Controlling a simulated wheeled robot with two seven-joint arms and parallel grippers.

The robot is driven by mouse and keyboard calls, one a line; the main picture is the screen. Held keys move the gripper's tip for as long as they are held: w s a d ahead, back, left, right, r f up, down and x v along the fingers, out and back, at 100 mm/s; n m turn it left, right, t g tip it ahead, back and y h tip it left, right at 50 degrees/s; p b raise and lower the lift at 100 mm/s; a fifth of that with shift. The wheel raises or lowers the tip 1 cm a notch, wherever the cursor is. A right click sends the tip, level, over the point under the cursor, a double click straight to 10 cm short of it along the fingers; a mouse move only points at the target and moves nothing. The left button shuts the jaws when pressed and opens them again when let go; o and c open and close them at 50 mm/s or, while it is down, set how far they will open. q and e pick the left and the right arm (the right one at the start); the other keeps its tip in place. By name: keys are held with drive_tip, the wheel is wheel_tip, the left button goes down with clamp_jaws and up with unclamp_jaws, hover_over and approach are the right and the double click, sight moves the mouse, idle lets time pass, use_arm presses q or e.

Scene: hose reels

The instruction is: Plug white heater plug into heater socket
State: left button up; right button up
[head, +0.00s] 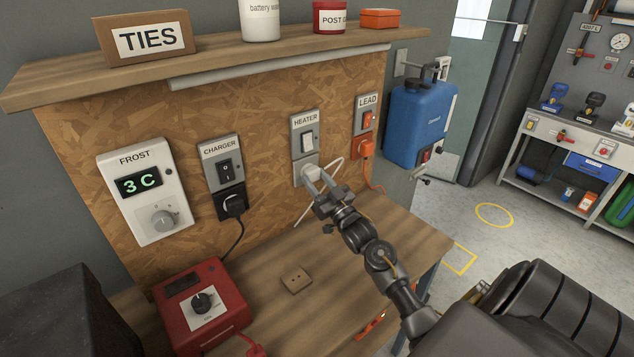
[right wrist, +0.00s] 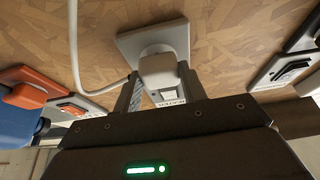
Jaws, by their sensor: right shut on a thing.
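The heater socket (head: 297,177) is a grey plate low on the chipboard panel, under the HEATER switch (head: 306,143). The white heater plug (head: 312,171) is at the face of this socket, its white cable looping to the right and hanging down. My right gripper (head: 318,186) is shut on the plug. In the right wrist view the white plug (right wrist: 158,62) sits between the fingers, against the square socket plate (right wrist: 128,44); I cannot tell whether its pins are fully in. My left gripper is not in view.
An orange plug (head: 366,148) sits in the LEAD socket to the right, and a black plug (head: 234,204) in the CHARGER socket to the left. A red box (head: 199,305) and a small brown block (head: 295,279) are on the bench (head: 335,285). A shelf (head: 225,62) overhangs the panel.

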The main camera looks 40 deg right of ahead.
drive_tip(key=shift+w, duration=0.3)
drive_tip(key=o, duration=1)
drive_tip(key=shift+s+f+b, duration=0.3)
drive_tip(key=shift+s, duration=0.05)
drive_tip(key=b+v, duration=0.2)
drive_tip(key=v, duration=0.8)
drive_tip(key=shift+r+b, duration=0.1)
drive_tip(key=shift+b, duration=0.3)
drive_tip(key=shift+w, duration=0.1)
